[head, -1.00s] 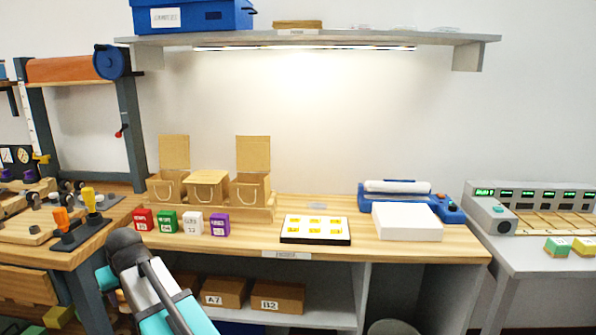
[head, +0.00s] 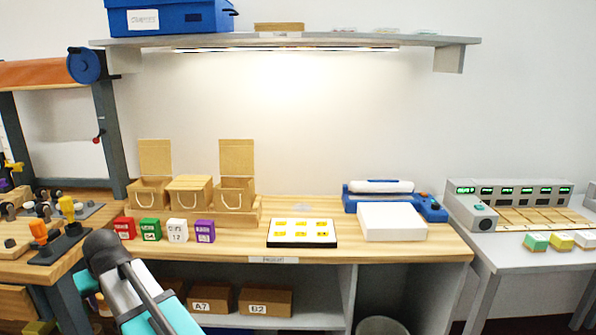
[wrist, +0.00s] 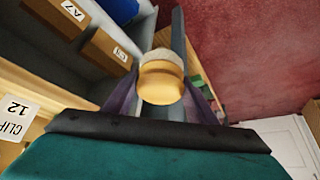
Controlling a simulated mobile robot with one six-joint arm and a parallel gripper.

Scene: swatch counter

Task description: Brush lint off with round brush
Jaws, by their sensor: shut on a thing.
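The round brush (wrist: 162,84), with a tan wooden body and a pale grey-white band at its far end, is between the fingers of my gripper (wrist: 162,100) in the wrist view. The two dark fingers are shut on its sides. In the head view my arm enters at the lower left, in front of the counter, and the gripper and brush cannot be made out there. I cannot make out any lint in these frames.
The wooden counter (head: 370,247) holds red, green, white and purple small boxes, a tray of yellow swatches (head: 302,233), a white block (head: 391,221) and a blue device (head: 430,207). Labelled cartons (head: 264,301) sit below. Reddish floor (wrist: 250,50) lies beside the shelf unit.

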